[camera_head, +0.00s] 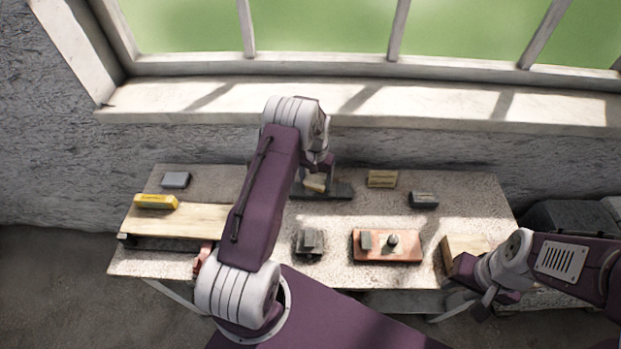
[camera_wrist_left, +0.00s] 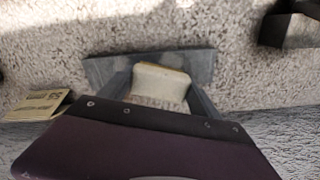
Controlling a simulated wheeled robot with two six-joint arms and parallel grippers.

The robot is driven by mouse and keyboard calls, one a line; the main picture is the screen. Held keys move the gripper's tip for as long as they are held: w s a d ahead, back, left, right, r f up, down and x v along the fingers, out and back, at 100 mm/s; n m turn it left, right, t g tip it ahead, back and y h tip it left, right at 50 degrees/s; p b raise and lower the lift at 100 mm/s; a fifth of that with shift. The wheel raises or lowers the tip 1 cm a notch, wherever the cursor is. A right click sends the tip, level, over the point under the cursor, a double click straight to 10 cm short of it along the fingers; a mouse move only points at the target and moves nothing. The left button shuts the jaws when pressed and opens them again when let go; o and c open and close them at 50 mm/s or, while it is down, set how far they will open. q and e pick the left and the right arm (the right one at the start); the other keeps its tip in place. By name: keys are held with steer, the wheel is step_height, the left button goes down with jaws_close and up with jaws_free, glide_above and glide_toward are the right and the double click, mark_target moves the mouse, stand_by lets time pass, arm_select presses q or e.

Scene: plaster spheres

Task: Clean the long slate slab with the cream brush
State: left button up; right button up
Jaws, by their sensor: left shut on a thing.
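The slate slab (camera_head: 341,191) is a long, flat, dark grey piece lying toward the back of the table. It also shows in the left wrist view (camera_wrist_left: 196,64), partly hidden by the brush and fingers. My left gripper (camera_head: 317,178) is over the slab, shut on the cream brush (camera_head: 314,184).
A tan labelled box (camera_head: 382,178) and a dark block (camera_head: 423,199) lie right of the slab. A red tray (camera_head: 387,258), a grey block (camera_head: 309,241) and a wooden block (camera_head: 463,248) stand in front. A wooden board (camera_head: 190,222) and yellow block (camera_head: 156,201) are left.

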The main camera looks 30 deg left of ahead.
arm_select(q)
steer(key=shift+d, duration=0.1)
steer(key=shift+s+a+r+p, duration=0.1)
steer(key=shift+a+r+p, duration=0.15)
steer(key=shift+a+r, duration=0.25)
steer(key=shift+s+a+r+p, duration=0.1)
steer(key=shift+a+r+p, duration=0.15)
steer(key=shift+a, duration=0.3)
steer(key=shift+f+b, duration=0.6)
steer(key=shift+f, duration=0.2)
steer(key=shift+a, duration=0.1)
steer(key=shift+a+r, duration=0.1)
steer(key=shift+a, duration=0.3)
steer(key=shift+s+a, duration=0.1)
steer(key=shift+a, duration=0.55)
steer(key=shift+d, duration=0.1)
